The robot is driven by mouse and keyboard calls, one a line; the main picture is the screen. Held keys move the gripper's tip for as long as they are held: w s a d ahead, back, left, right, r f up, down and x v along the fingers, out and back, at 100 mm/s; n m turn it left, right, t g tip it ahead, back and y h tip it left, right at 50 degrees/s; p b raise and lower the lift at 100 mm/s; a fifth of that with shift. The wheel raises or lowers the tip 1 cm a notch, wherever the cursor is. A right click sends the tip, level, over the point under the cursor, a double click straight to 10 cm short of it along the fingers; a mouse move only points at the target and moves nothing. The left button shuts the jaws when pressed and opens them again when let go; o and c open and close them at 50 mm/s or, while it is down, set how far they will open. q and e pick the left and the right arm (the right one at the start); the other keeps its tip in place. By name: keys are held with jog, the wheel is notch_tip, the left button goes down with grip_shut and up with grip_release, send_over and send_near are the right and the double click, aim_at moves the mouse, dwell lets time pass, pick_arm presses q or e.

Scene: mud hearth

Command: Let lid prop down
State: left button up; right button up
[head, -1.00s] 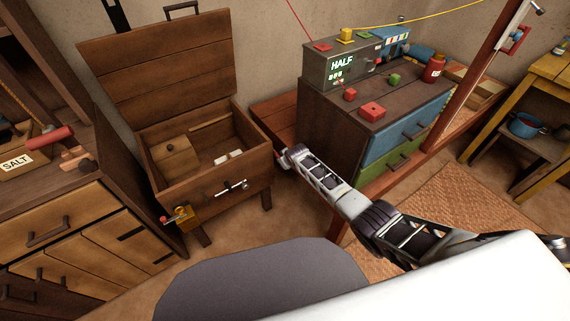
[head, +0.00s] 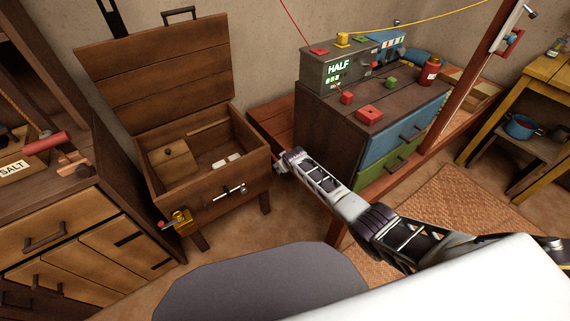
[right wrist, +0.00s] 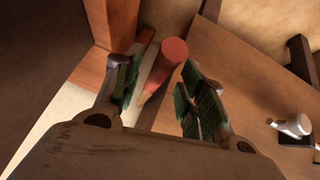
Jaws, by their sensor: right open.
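A wooden chest (head: 205,188) stands at the left centre with its lid (head: 160,70) raised and leaning back. My right gripper (head: 281,166) is just off the chest's right side, at about rim height. In the right wrist view my right gripper (right wrist: 155,100) is open, with a red cylinder (right wrist: 172,52), like a handle end, between its fingers. The fingers are not closed on it. The wooden panel (right wrist: 250,75) beside it carries a metal latch (right wrist: 292,125). I cannot make out a lid prop in the head view. My left gripper is not in view.
A dark cabinet (head: 320,125) with blue and green drawers stands right of my gripper, a control box reading HALF (head: 335,78) on top. A drawer unit (head: 60,225) stands left of the chest.

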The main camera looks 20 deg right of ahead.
jog(key=shift+s+r, duration=0.1)
jog(key=a+v, duration=0.1)
jog(key=v, duration=1)
jog(key=shift+d+r, duration=0.3)
jog(key=shift+d, duration=0.15)
dwell(0.6)
jog(key=shift+s, duration=0.15)
dwell(0.4)
